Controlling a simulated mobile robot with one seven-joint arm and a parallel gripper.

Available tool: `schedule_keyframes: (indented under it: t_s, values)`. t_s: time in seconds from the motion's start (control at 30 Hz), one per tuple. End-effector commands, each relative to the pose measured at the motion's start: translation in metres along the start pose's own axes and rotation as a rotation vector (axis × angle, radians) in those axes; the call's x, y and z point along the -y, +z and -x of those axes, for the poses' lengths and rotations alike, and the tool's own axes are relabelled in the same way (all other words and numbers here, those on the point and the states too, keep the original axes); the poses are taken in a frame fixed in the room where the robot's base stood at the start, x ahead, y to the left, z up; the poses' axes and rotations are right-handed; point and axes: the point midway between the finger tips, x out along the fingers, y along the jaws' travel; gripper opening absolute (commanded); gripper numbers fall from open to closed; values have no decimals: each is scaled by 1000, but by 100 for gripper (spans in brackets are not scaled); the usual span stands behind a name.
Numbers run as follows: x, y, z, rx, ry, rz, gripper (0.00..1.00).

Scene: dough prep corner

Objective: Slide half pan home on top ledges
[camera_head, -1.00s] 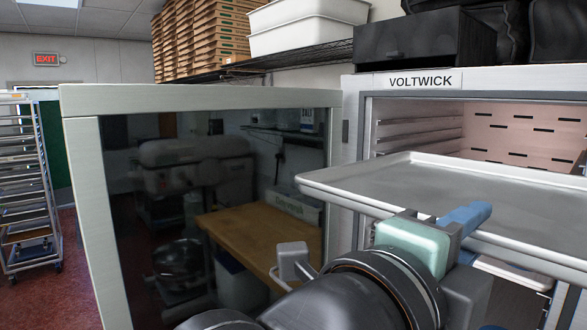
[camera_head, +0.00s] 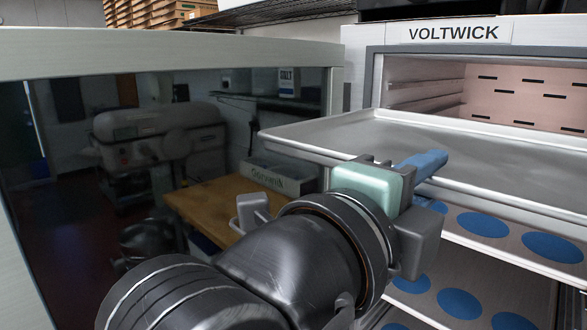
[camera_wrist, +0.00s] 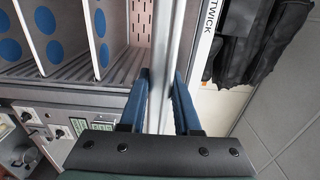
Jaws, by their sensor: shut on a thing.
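The half pan (camera_head: 440,140) is a flat grey metal tray, held about level before the upper opening of the oven (camera_head: 360,75). It looks empty where visible. My gripper (camera_head: 425,165) is shut on its near rim; one blue finger shows above the pan. In the wrist view, both blue fingers (camera_wrist: 160,100) straddle the pan's rim (camera_wrist: 172,40), seen edge-on. The top ledges (camera_head: 425,92) show as rails on the left inner wall, above the pan's far edge. I cannot tell whether the far edge is inside the opening.
The oven's glass door (camera_head: 110,50) stands open on the left, close to my arm. Lower pans with blue discs (camera_head: 480,224) sit beneath the held pan; they also show in the wrist view (camera_wrist: 45,20). The upper chamber (camera_head: 525,95) looks empty where visible.

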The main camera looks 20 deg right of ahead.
Motion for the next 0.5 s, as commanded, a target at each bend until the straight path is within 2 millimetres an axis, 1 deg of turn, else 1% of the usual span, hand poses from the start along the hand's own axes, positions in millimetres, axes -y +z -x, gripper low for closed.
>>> schedule_keyframes:
  t_s: [0.2,0.5]
  values:
    - [0,0,4,-14,-6,-4,0]
    - [1,-1,-20,-17,-5,-2,0]
